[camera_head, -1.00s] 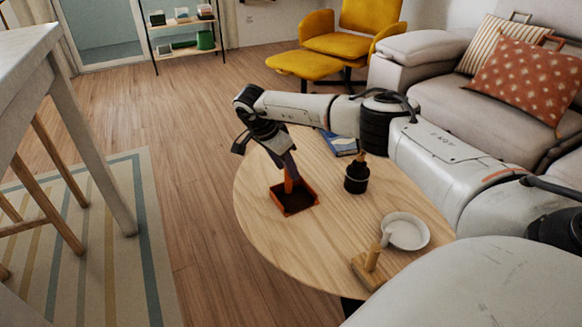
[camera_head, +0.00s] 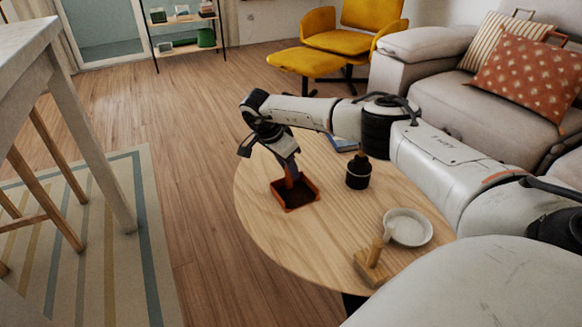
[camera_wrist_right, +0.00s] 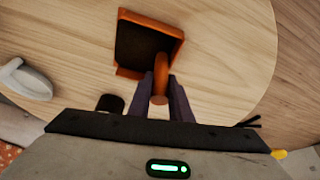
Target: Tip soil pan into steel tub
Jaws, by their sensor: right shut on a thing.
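The soil pan (camera_head: 296,195) is a small square orange tray with dark soil in it. It appears to rest level on the round wooden table, near its left side. My right gripper (camera_head: 289,174) comes down from above and is shut on the pan's upright orange handle. The wrist view shows the handle (camera_wrist_right: 160,80) between the two dark fingers (camera_wrist_right: 161,95) and the pan (camera_wrist_right: 148,45) just beyond. I cannot make out a steel tub in either view. My left gripper is not in view.
The round table (camera_head: 290,245) also carries a dark jar (camera_head: 358,173), a shallow white dish (camera_head: 408,228), a wooden block with a post (camera_head: 371,264) and a blue book (camera_head: 343,142). A sofa (camera_head: 455,100) stands right, a white table (camera_head: 75,120) left. Floor between is clear.

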